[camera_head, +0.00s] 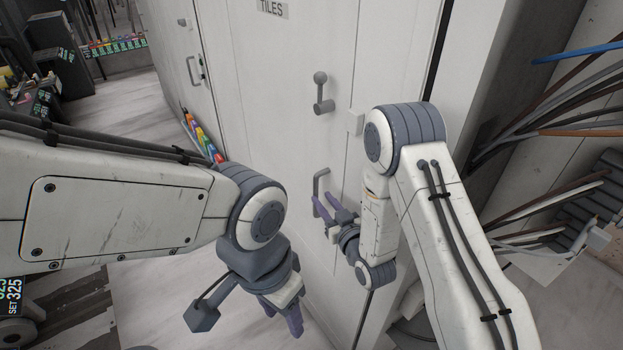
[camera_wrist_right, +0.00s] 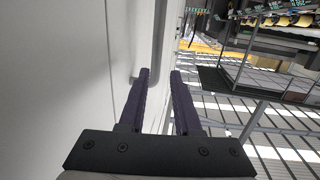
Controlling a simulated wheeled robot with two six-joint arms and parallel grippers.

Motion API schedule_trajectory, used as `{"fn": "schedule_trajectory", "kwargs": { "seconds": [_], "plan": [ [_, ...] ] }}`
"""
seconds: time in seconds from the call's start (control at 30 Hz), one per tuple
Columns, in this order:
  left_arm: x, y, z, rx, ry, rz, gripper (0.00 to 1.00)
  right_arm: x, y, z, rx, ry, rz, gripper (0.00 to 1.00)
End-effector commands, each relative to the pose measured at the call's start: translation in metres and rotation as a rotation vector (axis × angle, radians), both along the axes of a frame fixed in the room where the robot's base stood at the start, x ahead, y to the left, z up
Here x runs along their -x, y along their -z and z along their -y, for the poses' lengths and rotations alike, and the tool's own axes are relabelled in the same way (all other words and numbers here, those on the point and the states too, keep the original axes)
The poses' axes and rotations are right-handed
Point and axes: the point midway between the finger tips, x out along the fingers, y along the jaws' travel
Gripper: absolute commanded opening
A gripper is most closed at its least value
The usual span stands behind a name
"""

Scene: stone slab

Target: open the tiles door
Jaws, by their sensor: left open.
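The white tiles door (camera_head: 285,60) fills the middle of the head view and looks shut, with a "TILES" label (camera_head: 272,8) at its top. It has a grey knob-ended lever (camera_head: 322,92) and, lower down, a grey pull handle (camera_head: 316,180). My right gripper (camera_head: 327,208) is at the lower part of the pull handle. Its purple fingers (camera_wrist_right: 160,75) are apart in the wrist view, pointing along the door face; whether the handle's bar lies between them is unclear. My left gripper (camera_head: 292,318) is open and empty, low in front of the door, away from the handle.
Another white door with a handle (camera_head: 195,70) stands further left, with coloured items (camera_head: 202,137) at its foot. Cables (camera_head: 560,110) hang at the right. Dark shelves (camera_head: 60,55) are at the back left. Pale floor (camera_head: 120,130) between them is clear.

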Motion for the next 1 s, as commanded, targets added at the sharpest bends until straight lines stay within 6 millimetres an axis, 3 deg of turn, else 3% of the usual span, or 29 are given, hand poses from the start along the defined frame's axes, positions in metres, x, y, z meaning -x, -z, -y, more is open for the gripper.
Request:
{"fn": "schedule_trajectory", "kwargs": {
  "seconds": [0.23, 0.7, 1.0],
  "plan": [
    [0.0, -0.004, 0.0, 0.0, 0.0, 0.0, 0.5, -0.004, -0.001, 0.006, -0.042, 0.012, 0.065, 0.32],
    [0.0, -0.033, 0.0, 0.0, -0.002, 0.0, 0.5, -0.075, -0.002, -0.027, -0.042, 0.011, 0.064, 0.32],
    [0.0, -0.038, 0.0, 0.0, -0.002, 0.0, 0.5, -0.092, 0.001, -0.035, -0.04, 0.013, 0.062, 0.32]
  ]
}}
